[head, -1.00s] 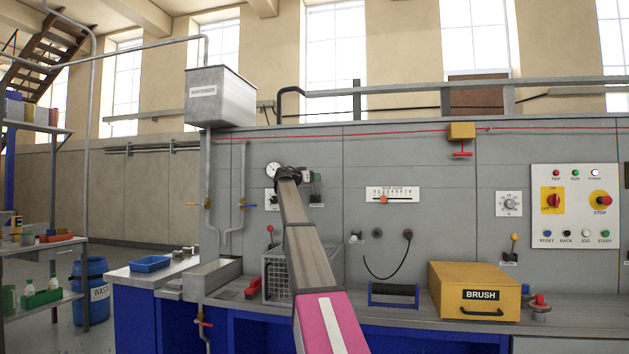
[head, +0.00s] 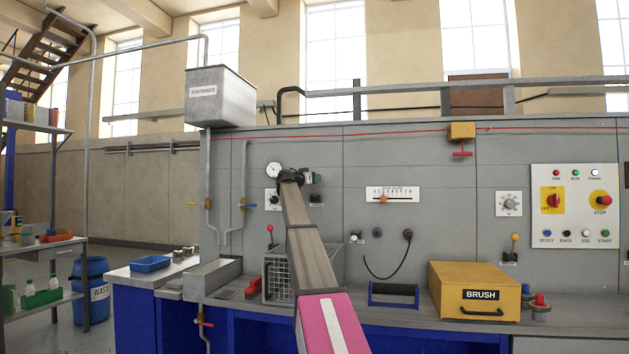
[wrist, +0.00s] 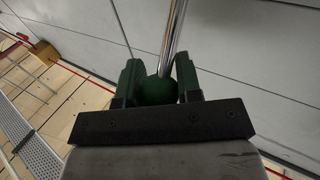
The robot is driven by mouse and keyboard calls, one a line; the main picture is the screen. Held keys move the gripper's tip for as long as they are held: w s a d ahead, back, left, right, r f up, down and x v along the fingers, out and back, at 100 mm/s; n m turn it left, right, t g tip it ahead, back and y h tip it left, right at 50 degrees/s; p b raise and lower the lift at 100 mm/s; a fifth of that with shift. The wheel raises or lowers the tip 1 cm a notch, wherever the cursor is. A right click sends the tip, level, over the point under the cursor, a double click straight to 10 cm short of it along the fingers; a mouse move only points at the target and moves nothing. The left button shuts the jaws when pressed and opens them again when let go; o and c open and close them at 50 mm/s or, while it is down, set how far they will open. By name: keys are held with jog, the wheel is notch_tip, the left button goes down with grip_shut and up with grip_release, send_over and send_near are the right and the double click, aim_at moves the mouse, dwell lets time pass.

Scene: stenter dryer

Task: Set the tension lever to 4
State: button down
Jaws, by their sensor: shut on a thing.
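My gripper (wrist: 158,72) is shut on a dark green ball knob (wrist: 156,91), with one green finger on each side of it. A shiny metal lever rod (wrist: 172,38) runs from the knob toward the grey panel. In the head view my arm reaches up to the panel, and its end hides most of the lever. A bit of green (head: 318,178) shows just right of my wrist. A small dark lever base (head: 316,199) shows below it. The lever's scale and setting cannot be read.
A round gauge (head: 273,169) and a dark knob (head: 274,198) sit left of my wrist. A white slider scale (head: 392,194) is to the right. A red-knobbed lever (head: 270,230) and a yellow-knobbed lever (head: 514,243) stand lower. The yellow BRUSH box (head: 474,291) is on the bench.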

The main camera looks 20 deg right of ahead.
jog(key=shift+s+a+f+m+t+h, duration=0.15)
jog(key=shift+s+a+f+m+h, duration=0.15)
jog(key=shift+s+f+m+h, duration=0.15)
jog(key=shift+s+a+f+m+t+h, duration=0.15)
jog(key=shift+s+a+f+m+h, duration=0.15)
jog(key=shift+s+h, duration=0.25)
jog(key=shift+s+a+f, duration=0.25)
jog(key=shift+s+f, duration=0.1)
jog(key=shift+f, duration=0.25)
jog(key=shift+s+a+f, duration=0.2)
jog(key=shift+s+f, duration=0.15)
jog(key=shift+f, duration=0.2)
jog(key=shift+s+a+f, duration=0.25)
jog(key=shift+s+f, duration=0.1)
jog(key=shift+f, duration=0.25)
jog(key=c, duration=0.8)
grip_release()
